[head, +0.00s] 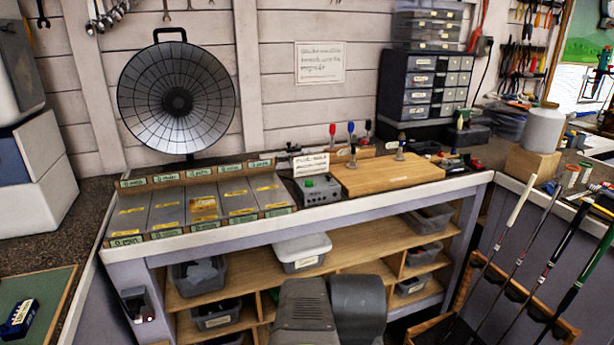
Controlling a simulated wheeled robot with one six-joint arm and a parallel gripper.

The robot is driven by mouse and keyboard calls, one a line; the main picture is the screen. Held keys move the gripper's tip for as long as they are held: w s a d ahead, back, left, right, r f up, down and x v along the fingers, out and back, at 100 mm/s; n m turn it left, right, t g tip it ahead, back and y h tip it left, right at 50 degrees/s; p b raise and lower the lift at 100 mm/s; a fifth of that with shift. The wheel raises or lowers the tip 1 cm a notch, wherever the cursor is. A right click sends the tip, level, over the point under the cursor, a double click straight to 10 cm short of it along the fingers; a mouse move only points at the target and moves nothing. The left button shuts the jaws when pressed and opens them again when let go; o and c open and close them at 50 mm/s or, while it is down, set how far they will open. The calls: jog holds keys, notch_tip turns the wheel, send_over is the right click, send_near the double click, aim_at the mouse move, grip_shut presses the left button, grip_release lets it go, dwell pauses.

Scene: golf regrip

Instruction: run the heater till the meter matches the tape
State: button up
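A round dish-shaped heater (176,100) with a dark wire face and a top handle stands at the back left of the bench. I cannot tell whether it is on. A grey box (318,188) with a green knob or button sits right of the lanes, a white written card (310,164) behind it; it may be the meter, but no reading is legible. Grey lanes (165,213) carry yellow tape strips (168,204) and green labels; which tape is meant I cannot tell. My grey arm parts show at the bottom; my gripper is not in view.
A wooden board (388,177) with upright coloured-handled tools lies right of the box. Drawer cabinets (428,82) stand behind. Golf clubs (507,225) lean in a rack at the right. Bins (301,252) fill the shelves below. A black wall-mounted device (137,305) is at lower left.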

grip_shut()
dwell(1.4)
